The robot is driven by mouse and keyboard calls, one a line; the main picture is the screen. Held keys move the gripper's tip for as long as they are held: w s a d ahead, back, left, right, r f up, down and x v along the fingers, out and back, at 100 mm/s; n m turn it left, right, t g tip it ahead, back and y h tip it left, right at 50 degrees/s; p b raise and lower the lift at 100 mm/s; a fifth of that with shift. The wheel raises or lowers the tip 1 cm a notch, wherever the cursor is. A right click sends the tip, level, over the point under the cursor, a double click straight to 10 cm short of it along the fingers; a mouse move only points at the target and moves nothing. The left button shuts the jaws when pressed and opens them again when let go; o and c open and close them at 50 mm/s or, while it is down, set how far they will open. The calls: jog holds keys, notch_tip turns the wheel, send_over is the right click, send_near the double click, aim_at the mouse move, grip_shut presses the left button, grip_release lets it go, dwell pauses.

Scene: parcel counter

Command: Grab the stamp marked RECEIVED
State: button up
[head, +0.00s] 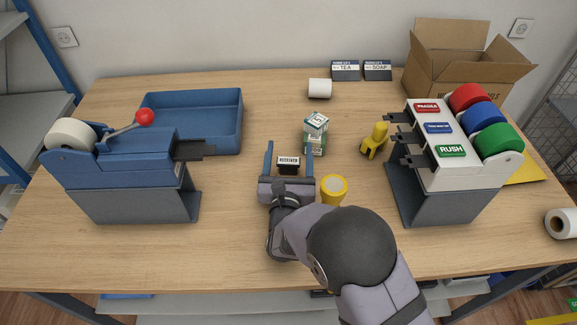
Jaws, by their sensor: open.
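The stamp marked RECEIVED (288,162) is a small dark block with a white label on the middle of the wooden counter. My gripper (289,155) is open, with one blue finger to the left of the stamp and one to the right. The stamp lies between the fingers, with a visible gap on each side. Its lower part is partly hidden by the gripper body. I cannot tell how high the fingers are above the counter.
A small green-and-white carton (316,134) stands just behind the right finger. A yellow cylinder (333,189) is close to the gripper's right. A yellow figure-like object (375,141) and a label dispenser (455,170) stand further right. A blue tape machine (120,165) and blue tray (222,118) are left.

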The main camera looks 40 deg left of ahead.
jog(key=c, duration=1.1)
jog(key=shift+c, duration=0.2)
jog(key=shift+r, duration=0.1)
notch_tip(320, 180, up, 18)
jog(key=b, duration=0.2)
